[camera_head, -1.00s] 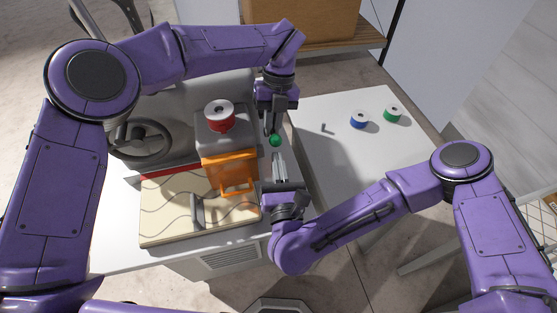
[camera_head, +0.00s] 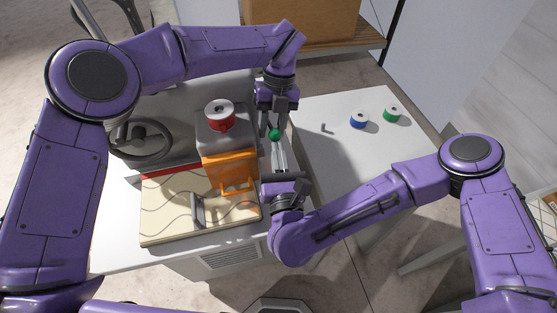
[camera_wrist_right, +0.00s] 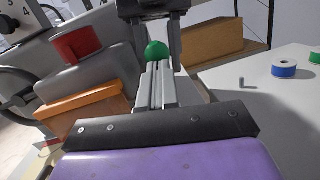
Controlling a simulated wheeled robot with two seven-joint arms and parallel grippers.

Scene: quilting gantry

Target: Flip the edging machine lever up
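The edging machine's grey head (camera_head: 212,137) stands on the white table, with a red spool on top and an orange part in front. A green ball knob (camera_head: 274,134) is beside it on the right; it looks like the lever's end, and the lever's shaft is hidden. My left gripper (camera_head: 275,122) points down over the knob, its fingers apart on either side. My right gripper (camera_head: 278,145) has its fingers together, tips right at the knob's near side. The knob also shows beyond those fingertips in the right wrist view (camera_wrist_right: 157,50); whether they touch is unclear.
A quilted cream pad (camera_head: 165,215) lies in front of the orange part (camera_head: 232,170). A handwheel (camera_head: 142,140) is at left. Blue (camera_head: 359,121) and green (camera_head: 393,114) spools and a small peg (camera_head: 323,128) stand on the right table, otherwise clear.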

